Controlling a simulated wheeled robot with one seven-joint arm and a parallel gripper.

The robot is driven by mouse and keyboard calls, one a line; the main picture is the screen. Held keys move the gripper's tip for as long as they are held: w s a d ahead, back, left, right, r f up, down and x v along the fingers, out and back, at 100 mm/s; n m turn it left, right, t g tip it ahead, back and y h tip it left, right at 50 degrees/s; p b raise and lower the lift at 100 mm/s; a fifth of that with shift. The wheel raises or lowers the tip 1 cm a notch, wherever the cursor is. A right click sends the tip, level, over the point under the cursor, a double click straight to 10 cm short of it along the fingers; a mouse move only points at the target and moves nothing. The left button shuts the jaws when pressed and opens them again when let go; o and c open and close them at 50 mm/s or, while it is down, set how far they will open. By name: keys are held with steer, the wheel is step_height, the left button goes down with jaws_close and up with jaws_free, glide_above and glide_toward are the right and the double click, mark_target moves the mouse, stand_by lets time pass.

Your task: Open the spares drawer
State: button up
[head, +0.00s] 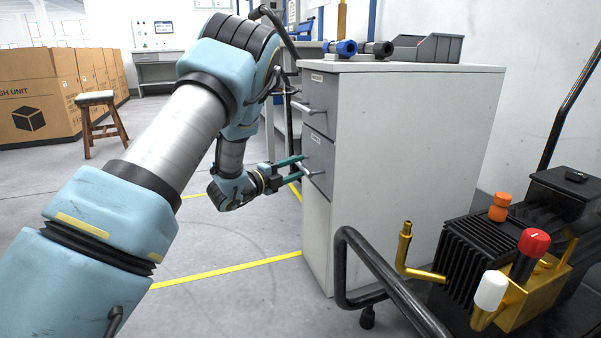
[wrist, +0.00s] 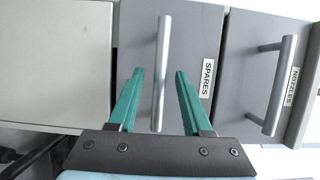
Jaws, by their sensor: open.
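The spares drawer (wrist: 219,40) is a grey front with a SPARES label (wrist: 208,78) in the wrist view, where the cabinet appears turned sideways. In the head view the spares drawer (head: 320,156) is the lower of two grey drawers and looks shut. Its silver bar handle (wrist: 163,70) lies between the two teal fingers of my gripper (wrist: 159,75). My gripper is open, one finger on each side of the handle, with gaps visible. In the head view my gripper (head: 301,168) is at the front of this drawer.
The nozzles drawer (wrist: 262,28), with its own handle (wrist: 275,85), is beside it and is the upper one in the head view (head: 320,97). A black-and-gold pump unit (head: 490,250) with a black tube frame stands right of the cabinet (head: 410,150).

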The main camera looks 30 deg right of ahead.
steer(key=shift+x, duration=1.05)
jaws_close()
stand_by(0.7)
